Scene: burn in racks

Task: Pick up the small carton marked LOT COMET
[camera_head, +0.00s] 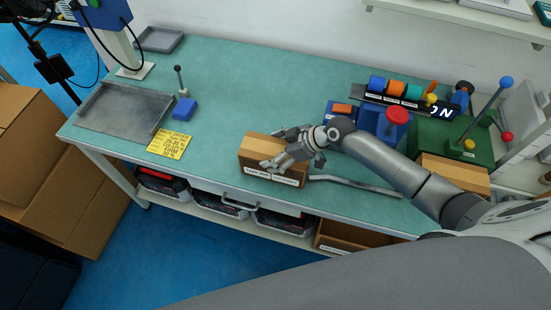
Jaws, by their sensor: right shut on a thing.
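A small tan carton (256,147) with white labels along its near side stands near the front edge of the green bench. The label print is too small to read. My right gripper (275,150) comes in from the right and is shut on this carton, with its fingers over the carton's top and near side. The carton appears to be at or just above the bench top; I cannot tell which. A second tan carton (455,172) is at the right end of the bench, partly behind my arm. My left gripper is not in view.
The green bench (235,90) is clear in its middle and back. A grey tray (120,112), blue block (184,108) and yellow note (170,144) lie at left. A flat metal bar (355,186) lies right of the held carton. A green fixture (432,140) with levers crowds the right.

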